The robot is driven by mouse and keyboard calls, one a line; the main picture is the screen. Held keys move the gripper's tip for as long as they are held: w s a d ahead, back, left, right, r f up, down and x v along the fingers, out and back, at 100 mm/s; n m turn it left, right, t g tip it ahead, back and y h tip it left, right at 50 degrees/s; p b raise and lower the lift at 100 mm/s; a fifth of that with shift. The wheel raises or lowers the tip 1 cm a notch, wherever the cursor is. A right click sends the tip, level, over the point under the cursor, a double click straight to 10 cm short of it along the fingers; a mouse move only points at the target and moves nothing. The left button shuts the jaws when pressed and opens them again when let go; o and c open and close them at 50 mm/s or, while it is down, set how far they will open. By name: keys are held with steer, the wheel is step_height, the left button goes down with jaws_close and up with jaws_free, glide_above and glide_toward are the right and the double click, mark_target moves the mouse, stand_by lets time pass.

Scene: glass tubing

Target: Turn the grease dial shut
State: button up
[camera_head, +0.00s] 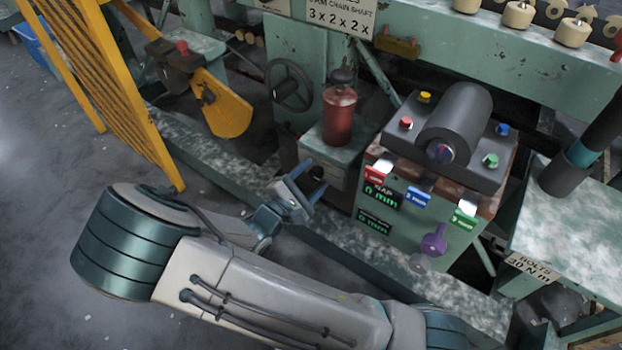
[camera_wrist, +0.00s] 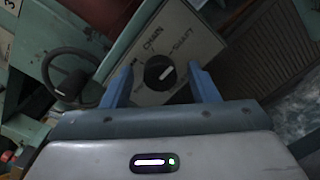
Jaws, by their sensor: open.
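The grease dial (camera_wrist: 158,74) is a round black knob with a white pointer mark, on a pale plate (camera_wrist: 196,47) in the wrist view. The mark slants to the upper right, toward the word SHAFT; CHAIN is printed above the knob. Other lettering is too small to read. My gripper (camera_wrist: 158,70) is open, with its blue fingers on either side of the knob in the picture. I cannot tell whether they touch it. In the head view my gripper (camera_head: 310,182) is at the front of the green box (camera_head: 352,151), and the dial is not discernible.
A red bottle (camera_head: 339,116) stands on the green box. A handwheel (camera_head: 289,86) is behind it to the left. A roller unit (camera_head: 455,125) with coloured buttons and a purple knob (camera_head: 434,240) is to the right. A yellow guard (camera_head: 110,85) stands at left.

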steer(key=c, duration=1)
